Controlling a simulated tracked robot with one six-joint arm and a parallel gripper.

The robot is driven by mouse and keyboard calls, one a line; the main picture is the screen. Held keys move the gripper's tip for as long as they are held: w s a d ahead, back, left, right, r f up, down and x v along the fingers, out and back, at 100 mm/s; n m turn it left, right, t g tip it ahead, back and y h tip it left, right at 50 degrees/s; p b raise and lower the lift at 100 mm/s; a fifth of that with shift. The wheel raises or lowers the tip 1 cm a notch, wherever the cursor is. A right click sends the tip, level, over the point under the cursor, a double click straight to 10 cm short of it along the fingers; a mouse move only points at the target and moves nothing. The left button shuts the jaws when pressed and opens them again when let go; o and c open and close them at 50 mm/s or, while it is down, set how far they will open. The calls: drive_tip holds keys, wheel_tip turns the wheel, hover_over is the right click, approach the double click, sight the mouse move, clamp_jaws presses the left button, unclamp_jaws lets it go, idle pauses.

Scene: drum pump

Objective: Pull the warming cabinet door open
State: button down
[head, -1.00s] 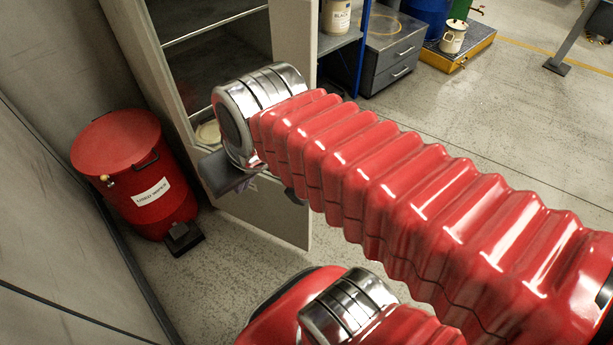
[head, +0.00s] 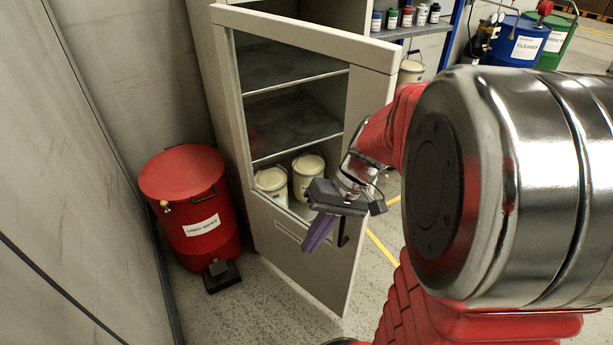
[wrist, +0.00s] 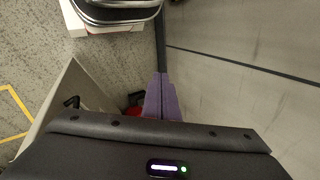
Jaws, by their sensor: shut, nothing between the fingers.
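The warming cabinet door (head: 368,105), a pale frame around a large window, stands swung out at an angle, its free edge on the right. Its black bar handle (head: 343,228) is partly hidden behind my gripper. My gripper (head: 310,246) is shut and empty, its purple fingers pointing down and left in front of the door's lower panel. In the wrist view the shut fingers (wrist: 160,80) are apart from the handle (wrist: 72,102), which shows to their left on the door (wrist: 62,88). Shelves and two cream cans (head: 308,172) show through the window.
A red lidded waste drum (head: 192,205) with a black pedal stands left of the door, against the grey wall (head: 75,230). Shelving with small bottles (head: 405,17) and blue and green drums (head: 522,42) stand at the back right. Floor in front of the door is clear.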

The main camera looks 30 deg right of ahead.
drive_tip(key=w+d+f+m+t+y, duration=0.2)
drive_tip(key=d+f+y, duration=0.2)
drive_tip(key=d+f, duration=0.2)
drive_tip(key=m+t, duration=0.7)
drive_tip(key=t, duration=0.6)
approach(355, 242)
wheel_tip(355, 242, up, 3)
drive_tip(key=s+a, duration=0.1)
drive_tip(key=s, duration=0.1)
drive_tip(key=shift+w+r, duration=0.1)
drive_tip(key=shift+w, duration=0.1)
drive_tip(key=shift+a, duration=0.1)
drive_tip(key=shift+x, duration=5)
drive_tip(key=shift+s+a, duration=0.1)
drive_tip(key=shift+a, duration=0.1)
